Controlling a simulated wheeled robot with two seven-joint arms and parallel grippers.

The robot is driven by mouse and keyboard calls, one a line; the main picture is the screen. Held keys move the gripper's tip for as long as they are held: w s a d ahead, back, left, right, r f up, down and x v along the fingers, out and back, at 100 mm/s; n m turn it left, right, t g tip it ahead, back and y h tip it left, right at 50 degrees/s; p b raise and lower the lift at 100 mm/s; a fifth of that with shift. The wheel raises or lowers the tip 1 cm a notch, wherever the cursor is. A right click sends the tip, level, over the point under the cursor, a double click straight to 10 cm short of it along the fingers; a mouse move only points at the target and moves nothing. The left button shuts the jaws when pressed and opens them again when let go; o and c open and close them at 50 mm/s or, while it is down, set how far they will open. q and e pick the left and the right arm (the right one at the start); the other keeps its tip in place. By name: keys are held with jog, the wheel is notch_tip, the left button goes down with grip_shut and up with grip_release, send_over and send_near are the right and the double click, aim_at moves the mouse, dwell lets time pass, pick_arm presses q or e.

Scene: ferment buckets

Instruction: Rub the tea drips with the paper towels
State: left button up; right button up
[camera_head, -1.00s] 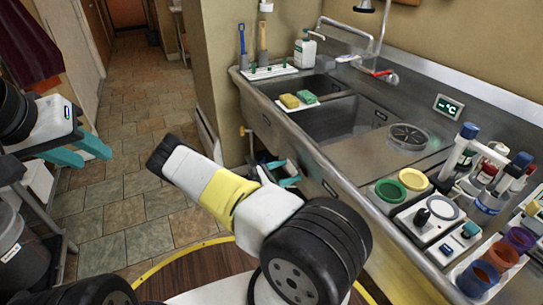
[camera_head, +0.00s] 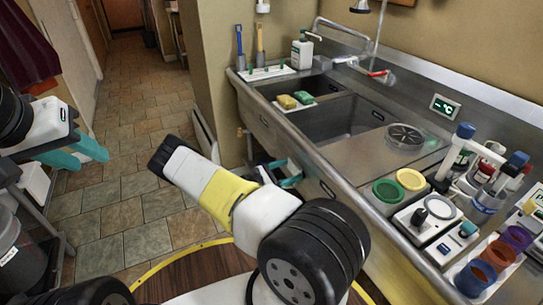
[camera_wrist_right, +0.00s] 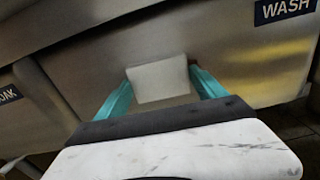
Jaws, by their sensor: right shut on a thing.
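My right gripper (camera_wrist_right: 165,98) is shut on a folded white pad (camera_wrist_right: 158,80), which looks like the paper towels. The pad sits between the teal fingers, in front of the steel front of the sink unit; I cannot tell if it touches the metal. In the head view my right gripper (camera_head: 288,174) is partly hidden behind its own arm, low beside the sink front. I cannot make out any tea drips in either view.
The steel sink counter (camera_head: 350,165) runs along the right, with sponges (camera_head: 287,101), coloured lids (camera_head: 411,179), jars (camera_head: 476,277) and bottles on it. A "WASH" label (camera_wrist_right: 285,10) is on its front. A dark rack (camera_head: 52,215) stands at left. The tiled floor between is clear.

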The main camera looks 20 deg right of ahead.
aim_at(307, 179)
jog(key=shift+d, duration=0.15)
jog(key=shift+s, duration=0.1)
jog(key=shift+s+d, duration=0.2)
jog(key=shift+s, duration=1.6)
jog(key=shift+s+d, duration=0.15)
jog(key=shift+s, duration=1.65)
jog(key=shift+w+a, duration=0.15)
jog(key=shift+w, duration=1.7)
jog(key=shift+w+a, duration=0.15)
jog(key=shift+w, duration=1.7)
jog(key=a, duration=0.6)
jog(key=shift+s, duration=0.25)
